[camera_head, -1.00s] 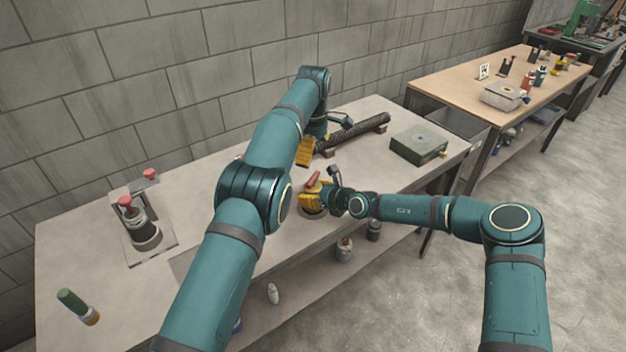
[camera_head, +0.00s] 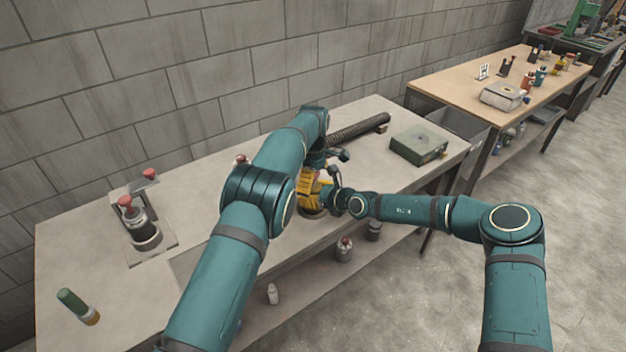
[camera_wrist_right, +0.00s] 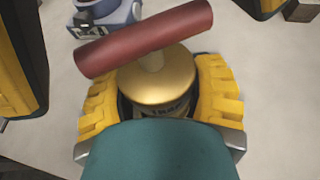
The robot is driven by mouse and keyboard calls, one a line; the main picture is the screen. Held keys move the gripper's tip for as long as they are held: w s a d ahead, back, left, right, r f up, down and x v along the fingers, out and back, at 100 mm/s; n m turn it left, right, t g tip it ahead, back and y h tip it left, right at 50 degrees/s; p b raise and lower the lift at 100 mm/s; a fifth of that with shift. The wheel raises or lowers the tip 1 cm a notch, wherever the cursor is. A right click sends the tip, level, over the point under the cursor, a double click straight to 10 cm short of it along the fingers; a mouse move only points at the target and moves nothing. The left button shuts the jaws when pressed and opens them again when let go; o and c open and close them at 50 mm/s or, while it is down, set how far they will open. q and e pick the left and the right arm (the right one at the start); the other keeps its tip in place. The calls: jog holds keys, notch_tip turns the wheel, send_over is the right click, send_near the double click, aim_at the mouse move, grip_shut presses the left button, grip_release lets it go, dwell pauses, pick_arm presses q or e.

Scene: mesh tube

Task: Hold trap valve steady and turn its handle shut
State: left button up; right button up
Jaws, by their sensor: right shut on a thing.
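The trap valve (camera_wrist_right: 158,82) shows in the right wrist view, with a rounded brass top and a dark red bar handle (camera_wrist_right: 145,38) lying slightly tilted across it. My right gripper (camera_wrist_right: 160,95) is shut on the valve body, its yellow fingers on both sides below the handle. My left gripper (camera_head: 310,182) is over the valve in the head view; its yellow fingers also show wide apart at the left and top right of the right wrist view, apart from the handle. In the head view my left arm and grippers hide most of the valve.
A dark ribbed tube (camera_head: 358,129) lies behind the grippers. A green box (camera_head: 418,145) stands to the right. A red-topped device (camera_head: 140,222) and a green-handled item (camera_head: 78,306) are at the left. The workbench (camera_head: 215,200) has bare room between them.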

pick_arm(q)
jog(key=c, duration=1.1)
jog(key=shift+m, duration=0.9)
jog(key=o, duration=1.2)
jog(key=shift+c, duration=0.2)
jog(key=shift+r, duration=0.15)
notch_tip(320, 180, up, 12)
